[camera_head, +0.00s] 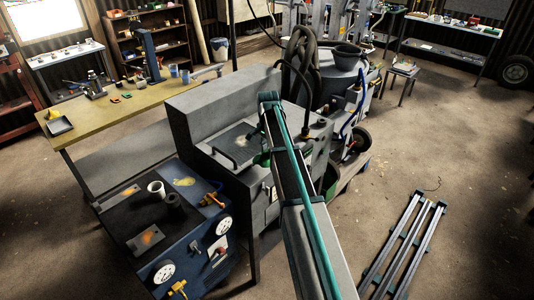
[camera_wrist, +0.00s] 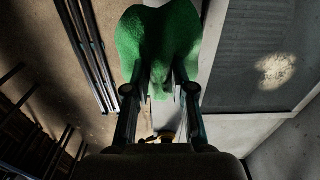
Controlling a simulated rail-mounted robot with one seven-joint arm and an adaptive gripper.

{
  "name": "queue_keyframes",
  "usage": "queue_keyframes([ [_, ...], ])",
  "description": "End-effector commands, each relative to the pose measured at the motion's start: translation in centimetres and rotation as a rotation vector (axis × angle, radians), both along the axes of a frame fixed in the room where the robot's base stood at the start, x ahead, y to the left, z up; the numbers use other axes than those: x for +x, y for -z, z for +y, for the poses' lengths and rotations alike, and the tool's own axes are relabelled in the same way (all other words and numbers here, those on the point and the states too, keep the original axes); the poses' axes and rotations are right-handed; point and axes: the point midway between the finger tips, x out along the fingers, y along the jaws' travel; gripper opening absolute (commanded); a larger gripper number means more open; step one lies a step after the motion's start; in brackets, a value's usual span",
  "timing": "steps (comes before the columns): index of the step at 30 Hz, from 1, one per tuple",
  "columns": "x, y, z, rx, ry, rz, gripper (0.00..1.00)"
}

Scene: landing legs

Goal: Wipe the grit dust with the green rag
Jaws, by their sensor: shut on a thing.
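The green rag (camera_wrist: 157,38) is pinched between the fingers of my gripper (camera_wrist: 161,82) in the wrist view. It bulges out beyond the fingertips. In the head view only a little of the rag (camera_head: 262,158) shows beside my arm, which hides most of the gripper. A pale, speckled dust patch (camera_wrist: 276,70) lies on a dark ribbed panel to the right of the rag in the wrist view. The rag is apart from it in the picture. In the head view the dust patch (camera_head: 243,140) is on the dark panel atop the grey machine, left of my arm.
A blue control unit (camera_head: 217,222) with gauges stands at the front left; yellowish (camera_head: 184,182) and orange (camera_head: 151,238) patches mark its top. A long workbench (camera_head: 125,112) is behind it. Hoses (camera_head: 300,65) rise behind the machine. Metal rails (camera_head: 405,245) lie on the floor at right.

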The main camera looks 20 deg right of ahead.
Motion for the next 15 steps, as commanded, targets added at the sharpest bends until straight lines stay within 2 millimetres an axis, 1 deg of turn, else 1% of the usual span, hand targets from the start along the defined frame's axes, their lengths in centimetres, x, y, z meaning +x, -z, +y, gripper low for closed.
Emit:
queue_keyframes([
  [11,-0.05,-0.09,0.06,0.000,-0.001,0.000,0.00],
  [15,-0.05,0.76,0.06,0.000,-0.001,0.001,0.00],
])
